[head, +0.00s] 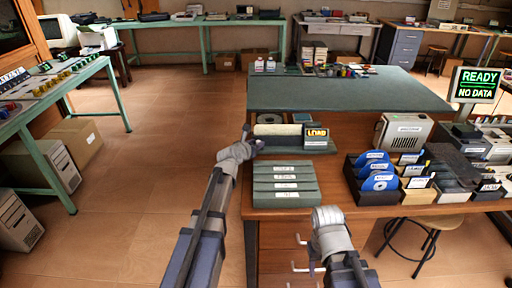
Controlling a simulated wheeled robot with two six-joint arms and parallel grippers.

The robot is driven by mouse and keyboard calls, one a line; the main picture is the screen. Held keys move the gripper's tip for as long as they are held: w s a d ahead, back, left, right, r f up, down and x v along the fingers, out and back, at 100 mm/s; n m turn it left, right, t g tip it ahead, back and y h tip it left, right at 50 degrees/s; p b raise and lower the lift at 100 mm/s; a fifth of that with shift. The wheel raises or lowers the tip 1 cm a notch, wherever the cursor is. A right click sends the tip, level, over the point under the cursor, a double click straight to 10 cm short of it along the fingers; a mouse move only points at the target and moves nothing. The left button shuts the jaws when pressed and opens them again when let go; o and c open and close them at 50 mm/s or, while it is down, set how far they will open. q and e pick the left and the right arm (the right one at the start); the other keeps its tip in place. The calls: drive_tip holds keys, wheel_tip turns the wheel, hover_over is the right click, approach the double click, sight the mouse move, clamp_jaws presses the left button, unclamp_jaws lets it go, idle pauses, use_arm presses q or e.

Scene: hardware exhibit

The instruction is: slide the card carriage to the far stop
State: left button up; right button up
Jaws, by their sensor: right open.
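A small dark device (300,148) stands on the wooden desk, with a pale cream bar along its top (277,129) and a small lit sign reading LOAD (316,133) at its right end. I cannot clearly tell which part of it is the card carriage. My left gripper (247,135) is at the device's left end, close to it; whether it touches is too small to tell, and its fingers are too small to read. My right gripper (313,262) is low in front of the desk's front edge, away from the device, open with nothing seen in it.
A grey-green labelled stack (285,184) stands in front of the device. To the right are a beige box (403,132), dark trays with blue discs (376,181), and a screen reading READY, NO DATA (476,85). A green-topped table (345,92) lies behind. Floor at left is open.

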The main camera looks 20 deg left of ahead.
use_arm(q)
drive_tip(key=shift+w, duration=0.15)
clamp_jaws()
idle(1.4)
